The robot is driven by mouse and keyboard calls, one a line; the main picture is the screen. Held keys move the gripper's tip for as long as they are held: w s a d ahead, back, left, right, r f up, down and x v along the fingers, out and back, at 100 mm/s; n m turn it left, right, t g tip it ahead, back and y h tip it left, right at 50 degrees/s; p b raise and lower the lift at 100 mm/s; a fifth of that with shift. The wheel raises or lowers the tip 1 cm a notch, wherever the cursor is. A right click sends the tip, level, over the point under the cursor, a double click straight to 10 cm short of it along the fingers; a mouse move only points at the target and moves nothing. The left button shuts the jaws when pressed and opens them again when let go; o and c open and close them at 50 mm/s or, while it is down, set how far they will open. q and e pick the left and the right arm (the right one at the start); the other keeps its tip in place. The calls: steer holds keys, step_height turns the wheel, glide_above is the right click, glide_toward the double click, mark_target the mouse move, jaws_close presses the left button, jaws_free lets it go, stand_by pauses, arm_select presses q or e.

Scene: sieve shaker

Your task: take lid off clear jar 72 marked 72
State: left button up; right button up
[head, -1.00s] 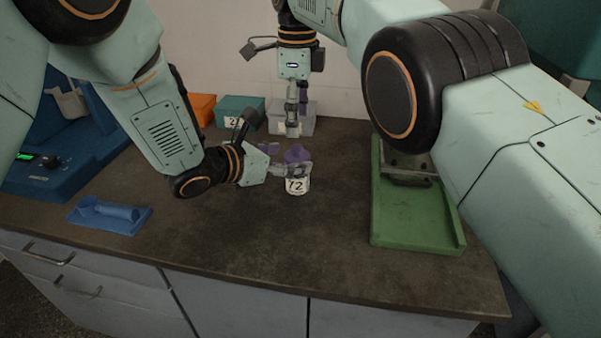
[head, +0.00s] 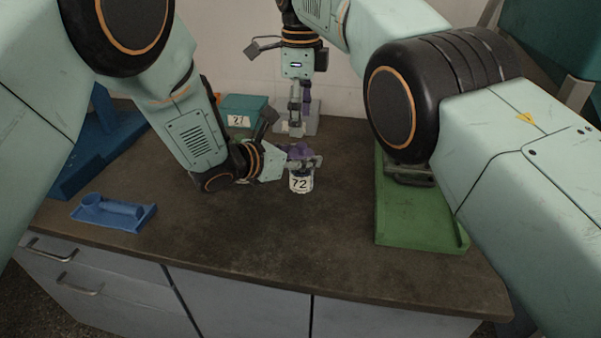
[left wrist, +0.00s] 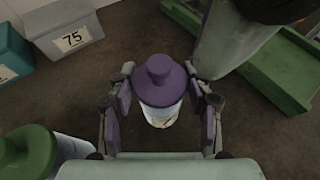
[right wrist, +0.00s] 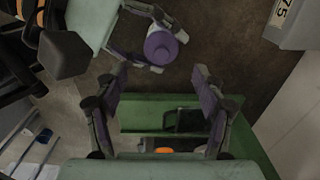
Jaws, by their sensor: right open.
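The clear jar marked 72 (head: 300,184) stands upright on the bench with a purple lid (head: 299,150) on it. The knobbed lid also shows from above in the left wrist view (left wrist: 160,84) and in the right wrist view (right wrist: 161,46). My left gripper (left wrist: 160,72) has one finger on each side of the jar, closed in against it just below the lid; the contact itself is partly hidden by the lid. My right gripper (right wrist: 160,70) is open and empty, pointing down above the bench behind the jar in the head view (head: 299,118).
A green tray (head: 415,232) lies right of the jar, and a blue holder (head: 112,212) at the front left. A teal box (head: 242,103) and a grey box marked 75 (left wrist: 65,18) stand behind. A green-lidded jar (left wrist: 27,150) is near my left gripper.

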arm_select(q)
steer(key=shift+d, duration=0.15)
steer(key=c, duration=0.3)
arm_select(e)
steer(key=shift+d, duration=0.25)
arm_select(q)
steer(key=c, duration=0.4)
arm_select(e)
steer(key=shift+a, duration=0.2)
arm_select(q)
jaws_close()
arm_select(e)
steer(key=shift+d, duration=0.1)
steer(key=shift+c, duration=0.3)
